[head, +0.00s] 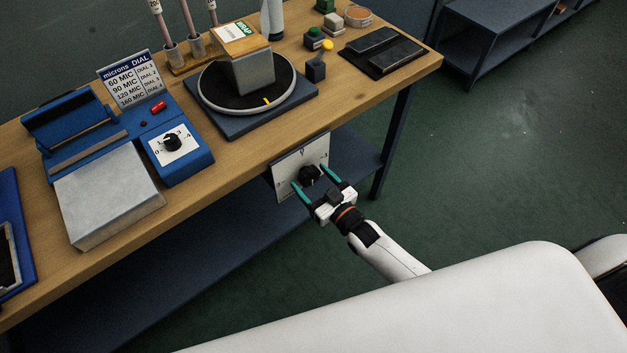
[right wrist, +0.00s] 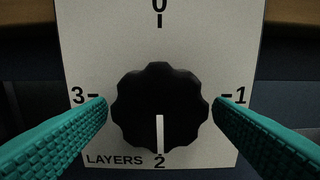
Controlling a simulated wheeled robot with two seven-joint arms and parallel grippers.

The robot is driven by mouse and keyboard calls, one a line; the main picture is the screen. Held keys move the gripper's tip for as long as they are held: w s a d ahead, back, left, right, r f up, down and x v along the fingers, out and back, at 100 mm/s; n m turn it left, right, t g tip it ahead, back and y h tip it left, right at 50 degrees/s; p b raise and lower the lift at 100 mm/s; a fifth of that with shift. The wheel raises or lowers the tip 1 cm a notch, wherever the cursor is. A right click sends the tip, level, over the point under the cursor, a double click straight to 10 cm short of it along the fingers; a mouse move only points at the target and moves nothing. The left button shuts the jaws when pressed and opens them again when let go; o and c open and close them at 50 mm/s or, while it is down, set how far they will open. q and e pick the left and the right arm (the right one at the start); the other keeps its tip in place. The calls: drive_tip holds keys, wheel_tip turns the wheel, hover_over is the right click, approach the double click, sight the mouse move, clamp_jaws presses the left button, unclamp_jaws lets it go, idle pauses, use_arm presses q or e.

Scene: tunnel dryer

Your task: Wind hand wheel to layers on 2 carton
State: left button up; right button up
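The hand wheel (right wrist: 160,105) is a black scalloped knob on a white panel (right wrist: 100,40) marked 0, 1, 2, 3 and LAYERS. Its white pointer line points straight down at 2. In the head view the wheel (head: 310,175) is on the panel (head: 287,178) at the table's front edge. My right gripper (head: 314,180) is in front of it with teal fingers apart, one on each side of the wheel. In the right wrist view the fingers look clear of the wheel, with narrow gaps. A grey carton (head: 253,75) with a WRAP card on top stands on the black turntable (head: 215,92). My left gripper is out of view.
The wooden table (head: 215,185) also holds a blue sealer with a dial (head: 172,142), a microns chart (head: 133,78), a metal box (head: 108,195), several small buttons (head: 316,68) and black pads (head: 383,50). Green floor (head: 490,170) at right is clear.

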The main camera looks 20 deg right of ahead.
drive_tip(key=shift+s, duration=0.1)
drive_tip(key=v, duration=1.2)
drive_tip(key=s+d+f+g+h, duration=0.1)
drive_tip(key=s+f+g+h, duration=0.2)
drive_tip(key=f, duration=0.5)
drive_tip(key=s+d+f+m+g, duration=0.15)
drive_tip(key=s+f, duration=0.25)
drive_tip(key=f, duration=0.4)
drive_tip(key=s+d+f+g+h, duration=0.2)
drive_tip(key=s+f+g, duration=0.2)
drive_tip(key=f, duration=0.5)
drive_tip(key=s+f+g, duration=0.3)
drive_tip(key=s+f, duration=0.2)
drive_tip(key=s, duration=0.5)
drive_tip(key=s+f+g+h, duration=0.1)
drive_tip(key=s+f+g, duration=0.3)
drive_tip(key=s, duration=0.6)
wheel_tip(320, 180, down, 2)
drive_tip(key=shift+s+f, duration=0.15)
drive_tip(key=shift+s, duration=0.15)
drive_tip(key=shift+g, duration=0.25)
drive_tip(key=shift+c, duration=0.5)
